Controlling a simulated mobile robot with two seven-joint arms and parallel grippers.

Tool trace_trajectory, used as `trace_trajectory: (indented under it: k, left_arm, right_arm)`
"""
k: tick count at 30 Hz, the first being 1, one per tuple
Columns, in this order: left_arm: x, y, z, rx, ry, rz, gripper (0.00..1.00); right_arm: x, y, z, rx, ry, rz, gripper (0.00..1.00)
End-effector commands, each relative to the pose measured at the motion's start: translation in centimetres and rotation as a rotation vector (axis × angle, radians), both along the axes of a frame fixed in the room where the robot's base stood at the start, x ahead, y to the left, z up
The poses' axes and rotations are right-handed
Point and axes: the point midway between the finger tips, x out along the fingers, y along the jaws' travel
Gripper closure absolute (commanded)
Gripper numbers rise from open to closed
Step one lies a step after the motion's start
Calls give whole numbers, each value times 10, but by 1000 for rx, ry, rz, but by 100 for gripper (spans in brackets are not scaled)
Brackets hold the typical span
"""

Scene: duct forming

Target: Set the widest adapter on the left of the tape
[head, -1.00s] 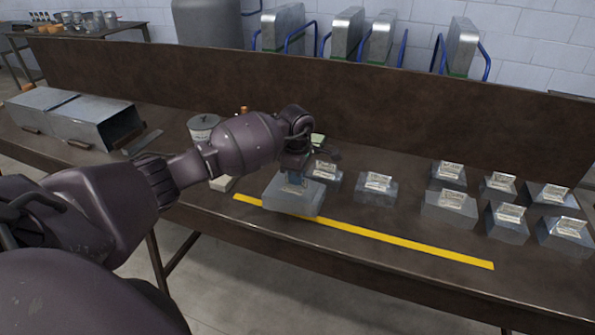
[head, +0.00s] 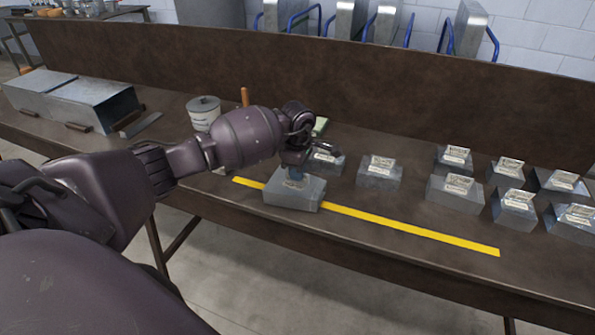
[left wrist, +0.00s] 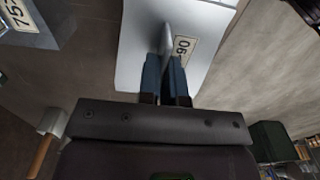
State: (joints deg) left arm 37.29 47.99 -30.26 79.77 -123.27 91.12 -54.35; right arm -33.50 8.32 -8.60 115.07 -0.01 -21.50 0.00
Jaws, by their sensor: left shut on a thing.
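In the left wrist view, the blue fingers (left wrist: 166,78) pinch the tab of the adapter (left wrist: 140,50), whose label is partly hidden. Other labelled adapters stand behind the tape, such as one in the middle (head: 379,173) and a wide one (head: 454,194). My right gripper is out of view.
Two sheet-metal duct boxes (head: 97,108) lie at the left of the table. A lidded can (head: 203,113) stands behind my left arm, near an upright orange handle (head: 245,96). A tall brown back panel (head: 420,105) closes the rear. The tape's right part is bare.

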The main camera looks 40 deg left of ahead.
Motion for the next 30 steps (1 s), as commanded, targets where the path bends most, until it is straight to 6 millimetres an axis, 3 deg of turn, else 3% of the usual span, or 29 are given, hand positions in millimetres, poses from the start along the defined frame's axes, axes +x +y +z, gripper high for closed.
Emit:
trace_trajectory:
  k: [1, 3, 7, 19, 30]
  left_arm:
    - [0, 0, 1, 0, -1, 0, 100]
    - [0, 0, 1, 0, -1, 0, 85]
    - [0, 0, 0, 0, -1, 0, 65]
    - [1, 0, 8, 1, -2, 0, 64]
    - [1, 1, 70, 2, -4, -1, 64]
  right_arm:
    - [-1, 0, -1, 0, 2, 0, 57]
    - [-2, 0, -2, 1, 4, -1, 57]
    - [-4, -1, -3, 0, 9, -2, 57]
    - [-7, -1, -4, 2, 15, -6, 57]
    - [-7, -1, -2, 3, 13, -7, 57]
